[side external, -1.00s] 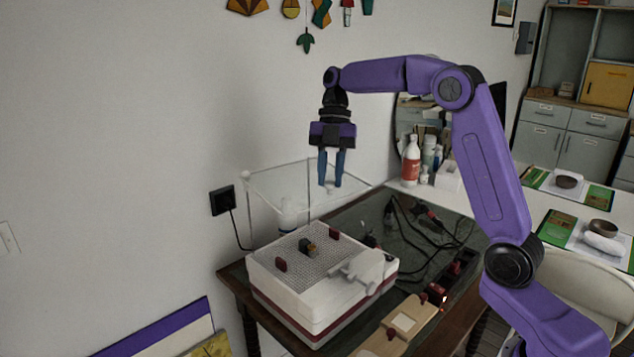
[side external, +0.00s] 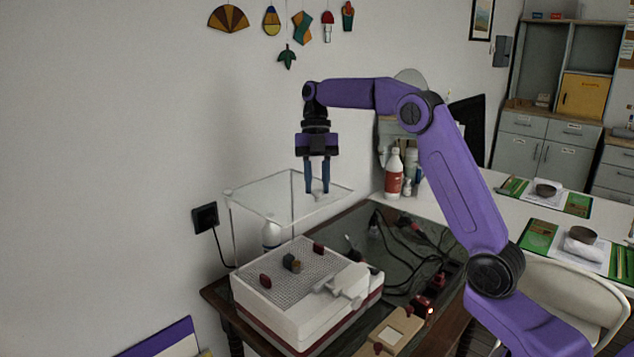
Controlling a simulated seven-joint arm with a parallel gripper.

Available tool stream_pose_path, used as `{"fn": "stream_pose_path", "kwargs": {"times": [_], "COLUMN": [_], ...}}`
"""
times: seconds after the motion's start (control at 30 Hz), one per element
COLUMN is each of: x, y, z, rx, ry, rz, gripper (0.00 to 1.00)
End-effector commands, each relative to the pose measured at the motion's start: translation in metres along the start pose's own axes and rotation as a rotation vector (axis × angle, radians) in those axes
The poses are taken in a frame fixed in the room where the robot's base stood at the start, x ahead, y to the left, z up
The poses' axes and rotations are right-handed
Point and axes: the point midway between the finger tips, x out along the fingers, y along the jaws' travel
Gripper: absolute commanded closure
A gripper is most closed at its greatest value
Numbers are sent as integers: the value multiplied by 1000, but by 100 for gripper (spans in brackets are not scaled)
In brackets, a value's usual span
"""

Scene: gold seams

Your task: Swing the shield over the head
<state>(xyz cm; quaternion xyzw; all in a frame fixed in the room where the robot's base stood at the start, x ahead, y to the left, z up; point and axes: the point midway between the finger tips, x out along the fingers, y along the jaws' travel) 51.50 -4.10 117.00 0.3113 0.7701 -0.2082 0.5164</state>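The clear shield (side external: 258,205) stands over the back of the white grinder (side external: 300,310), its flat top panel level and raised. The small head (side external: 291,263), yellowish and dark, sits on the grinder's grid top, in front of and below the shield. My gripper (side external: 318,192) points down at the shield's right part, its two blue fingers apart with a visible gap. A small pale knob shows by the fingertips. I cannot tell whether the fingers touch it or the panel.
Dark red blocks (side external: 265,281) stand on the grid. A white fitting (side external: 345,285) lies on the grinder's right side. Black cables (side external: 410,245) cross the dark table to the right. A red-and-white bottle (side external: 394,175) stands behind. The wall is close at left.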

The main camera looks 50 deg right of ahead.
Motion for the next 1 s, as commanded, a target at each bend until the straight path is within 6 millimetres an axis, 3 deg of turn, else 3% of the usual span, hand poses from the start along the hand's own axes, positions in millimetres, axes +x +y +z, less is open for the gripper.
{"fn": "stream_pose_path", "kwargs": {"times": [0.07, 0.63, 1.0], "x": [-2, 2, 18], "y": [-2, 0, 14], "z": [3, -4, -44], "rx": [7, 19, 205], "ry": [-5, 3, 2], "rz": [5, 7, 85], "gripper": [48, 48, 48]}}
